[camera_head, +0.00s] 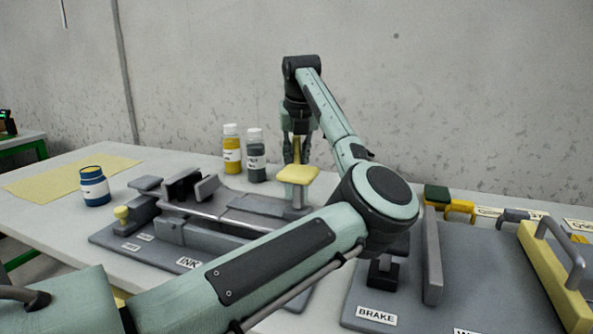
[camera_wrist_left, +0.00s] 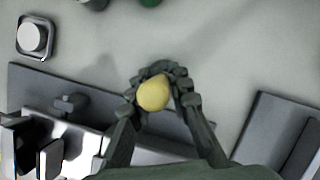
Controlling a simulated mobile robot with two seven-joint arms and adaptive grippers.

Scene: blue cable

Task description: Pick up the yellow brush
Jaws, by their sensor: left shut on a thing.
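The yellow brush (camera_head: 298,174) has a flat, wide yellow head and a slim yellow handle pointing up. My left gripper (camera_head: 297,148) reaches down over it from above, with its fingers on both sides of the handle. In the left wrist view the rounded yellow end of the brush (camera_wrist_left: 153,94) sits between the fingertips of the left gripper (camera_wrist_left: 158,88), which are shut on it. A grey post (camera_head: 297,197) stands right below the brush head; whether they touch cannot be told. My right gripper is out of view.
A grey fixture with an INK label (camera_head: 188,262) lies under my left arm. Yellow and dark bottles (camera_head: 232,150) (camera_head: 256,156) stand behind it. A blue jar (camera_head: 94,187) stands left, near a yellow sheet (camera_head: 60,180). A BRAKE-labelled grey board (camera_head: 377,315) is at right.

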